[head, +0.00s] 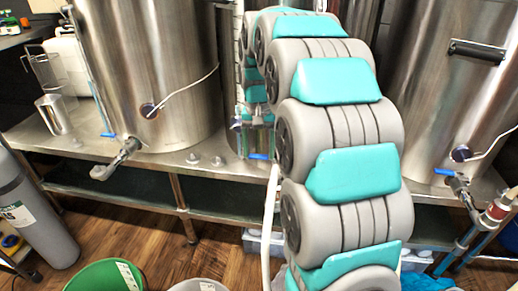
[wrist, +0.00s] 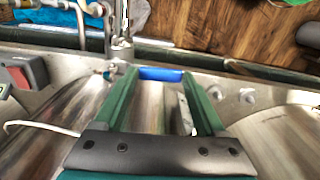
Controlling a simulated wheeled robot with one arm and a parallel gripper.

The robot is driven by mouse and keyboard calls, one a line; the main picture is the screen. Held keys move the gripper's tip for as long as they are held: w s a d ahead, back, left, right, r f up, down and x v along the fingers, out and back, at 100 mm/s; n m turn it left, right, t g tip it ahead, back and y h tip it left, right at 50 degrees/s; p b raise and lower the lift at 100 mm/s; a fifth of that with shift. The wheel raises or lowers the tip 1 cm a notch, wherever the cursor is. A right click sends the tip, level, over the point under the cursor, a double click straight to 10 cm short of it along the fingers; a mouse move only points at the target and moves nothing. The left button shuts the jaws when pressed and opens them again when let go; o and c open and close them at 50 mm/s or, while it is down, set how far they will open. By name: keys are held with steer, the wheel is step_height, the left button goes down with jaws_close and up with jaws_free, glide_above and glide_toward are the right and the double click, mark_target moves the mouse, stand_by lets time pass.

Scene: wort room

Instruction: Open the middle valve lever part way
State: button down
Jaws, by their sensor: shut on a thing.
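The blue middle valve lever (head: 258,156) shows just left of my arm in the head view, at the front edge of the steel bench. In the wrist view the blue lever (wrist: 161,74) lies crosswise between the tips of the two green fingers. My gripper (wrist: 160,78) is shut on it, with one finger at each end of the blue part. In the head view my gripper (head: 256,142) is small and partly hidden behind my arm. The middle valve's body is mostly hidden, so how far the lever is turned cannot be told.
A steel tank (head: 150,70) with a blue-levered valve (head: 120,158) stands on the left, another tank (head: 455,110) with a valve (head: 458,185) on the right. A grey cylinder (head: 38,215) and a green bucket (head: 105,277) stand on the wood floor. A white hose (head: 268,225) hangs beside my arm.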

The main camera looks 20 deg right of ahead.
steer(key=s+n, duration=0.1)
steer(key=n, duration=0.1)
steer(key=s+a+n+b, duration=0.1)
steer(key=n, duration=0.1)
steer(key=shift+s+n, duration=0.2)
steer(key=shift+n, duration=0.2)
steer(key=shift+s+d+r+n, duration=0.1)
steer(key=shift+s+n, duration=0.3)
steer(key=shift+n, duration=0.35)
steer(key=shift+s+d+f+n, duration=0.1)
steer(key=shift+s+n, duration=0.3)
steer(key=shift+n, duration=0.4)
steer(key=shift+s+d+r+n, duration=0.1)
steer(key=shift+s+n, duration=0.3)
steer(key=shift+n, duration=0.35)
jaws_free()
step_height(320, 180, up, 8)
steer(key=shift+b, duration=0.35)
steer(key=shift+s, duration=0.1)
